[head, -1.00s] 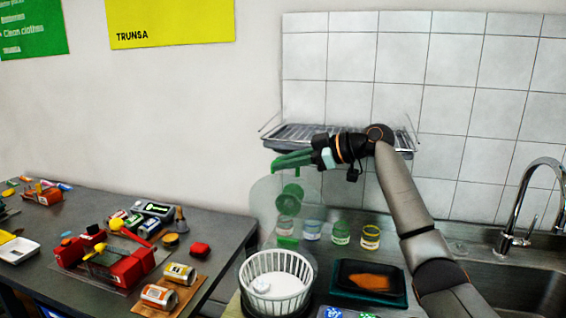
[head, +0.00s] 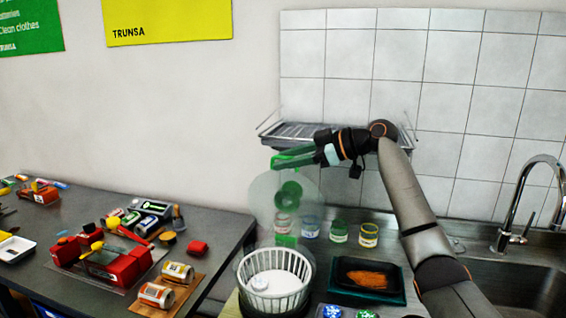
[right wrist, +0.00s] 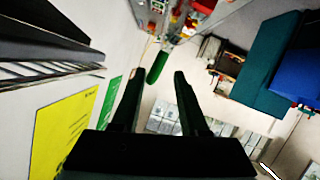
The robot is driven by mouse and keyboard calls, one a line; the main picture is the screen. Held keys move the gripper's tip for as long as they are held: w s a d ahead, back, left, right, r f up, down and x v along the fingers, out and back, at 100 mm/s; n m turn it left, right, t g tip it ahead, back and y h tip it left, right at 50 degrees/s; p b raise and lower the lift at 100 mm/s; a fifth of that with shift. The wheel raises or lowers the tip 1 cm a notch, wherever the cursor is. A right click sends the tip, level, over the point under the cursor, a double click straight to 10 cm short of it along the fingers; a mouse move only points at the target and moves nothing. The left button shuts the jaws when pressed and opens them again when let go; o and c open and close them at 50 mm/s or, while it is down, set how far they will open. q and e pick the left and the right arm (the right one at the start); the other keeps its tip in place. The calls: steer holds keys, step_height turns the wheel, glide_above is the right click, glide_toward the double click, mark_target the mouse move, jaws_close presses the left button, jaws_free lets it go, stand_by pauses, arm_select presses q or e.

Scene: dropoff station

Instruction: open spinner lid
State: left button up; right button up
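The spinner stands at the counter's left end in the head view. Its white slatted basket (head: 275,300) sits in a clear bowl, with a small white disc inside. The see-through lid (head: 266,193) stands raised, nearly upright, above the basket's back, with a green knob (head: 289,193) on it. My right gripper (head: 277,162) is at the lid's upper edge, its green fingers pointing left. In the right wrist view the fingers (right wrist: 155,82) are apart, with a green rod-like piece (right wrist: 157,67) just beyond them. Whether they touch the lid is unclear. My left gripper is out of view.
A dish rack (head: 300,132) hangs on the tiled wall behind my right gripper. Several coloured jars (head: 339,232) stand behind the basket. A dark tray (head: 345,290) with orange food lies to its right, then the sink and tap (head: 518,200). A cluttered table (head: 215,225) is left.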

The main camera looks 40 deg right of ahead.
steer(key=b+v, duration=0.2)
steer(key=v, duration=0.9)
steer(key=shift+s+d+r, duration=0.1)
